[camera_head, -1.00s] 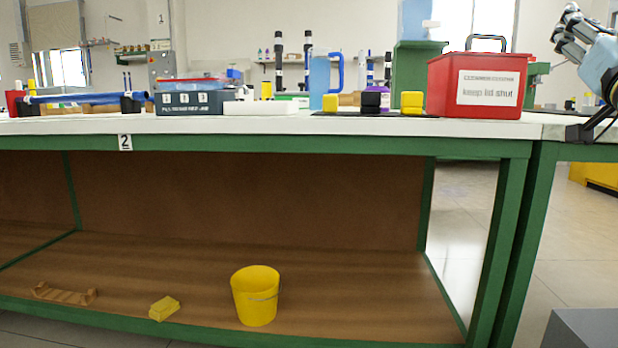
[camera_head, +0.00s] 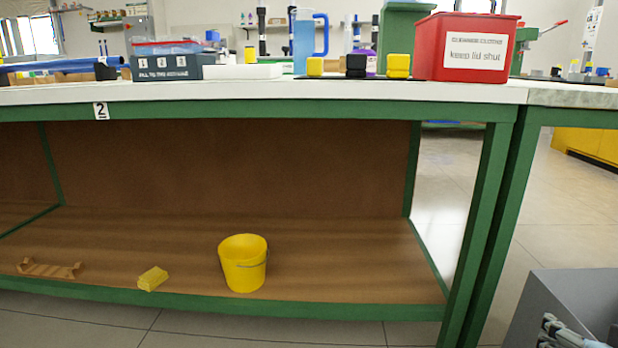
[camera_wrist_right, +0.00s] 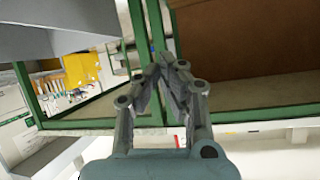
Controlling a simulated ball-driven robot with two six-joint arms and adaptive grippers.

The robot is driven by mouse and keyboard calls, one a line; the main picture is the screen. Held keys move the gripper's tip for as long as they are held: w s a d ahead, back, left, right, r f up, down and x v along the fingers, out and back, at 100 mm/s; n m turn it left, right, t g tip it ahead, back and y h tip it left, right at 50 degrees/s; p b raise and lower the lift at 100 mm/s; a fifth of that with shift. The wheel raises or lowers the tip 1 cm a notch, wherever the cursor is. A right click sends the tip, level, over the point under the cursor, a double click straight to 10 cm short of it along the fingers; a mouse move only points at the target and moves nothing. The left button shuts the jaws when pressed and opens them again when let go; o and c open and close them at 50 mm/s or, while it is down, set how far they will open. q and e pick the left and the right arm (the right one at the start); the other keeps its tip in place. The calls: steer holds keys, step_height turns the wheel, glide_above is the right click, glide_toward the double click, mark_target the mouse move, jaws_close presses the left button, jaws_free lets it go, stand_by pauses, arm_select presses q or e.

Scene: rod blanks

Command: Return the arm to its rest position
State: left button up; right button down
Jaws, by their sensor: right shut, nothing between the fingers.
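My right gripper (camera_head: 548,330) is low at the bottom right corner of the head view, beside a grey box-shaped surface, well below the bench top. In the right wrist view its two grey fingers (camera_wrist_right: 167,68) meet at their tips, shut with nothing between them. The rest of my right arm is mostly out of the head view. My left gripper is in neither view.
The white bench top (camera_head: 300,91) on a green frame carries a red box (camera_head: 465,52), blue pitcher (camera_head: 305,45) and grey bin (camera_head: 165,68). A yellow bucket (camera_head: 243,266) stands on the lower shelf. Open floor (camera_head: 540,215) lies right of the bench leg.

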steer(key=s+a+f+n+g+y+p, duration=0.1)
steer(key=s+a+f+n+g+p, duration=0.25)
steer(key=s+f, duration=0.5)
steer(key=s+a+f+n+g+y+p, duration=0.2)
steer(key=s+f+g+p, duration=0.25)
steer(key=s+f, duration=0.4)
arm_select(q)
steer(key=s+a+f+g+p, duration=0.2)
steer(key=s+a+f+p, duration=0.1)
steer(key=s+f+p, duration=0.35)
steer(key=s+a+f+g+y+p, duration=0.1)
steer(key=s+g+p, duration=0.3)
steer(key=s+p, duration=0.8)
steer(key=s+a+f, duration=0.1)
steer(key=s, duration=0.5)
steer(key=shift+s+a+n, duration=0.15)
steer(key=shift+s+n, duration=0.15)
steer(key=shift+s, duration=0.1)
arm_select(e)
steer(key=s+d+f+g, duration=0.1)
steer(key=s+g, duration=0.1)
steer(key=s, duration=0.9)
steer(key=s+d+f+g+h, duration=0.1)
steer(key=s+d, duration=0.1)
steer(key=s, duration=1)
steer(key=shift+s+d+g, duration=0.15)
steer(key=shift+s+g, duration=0.15)
steer(key=shift+g, duration=0.1)
steer(key=shift+w, duration=0.1)
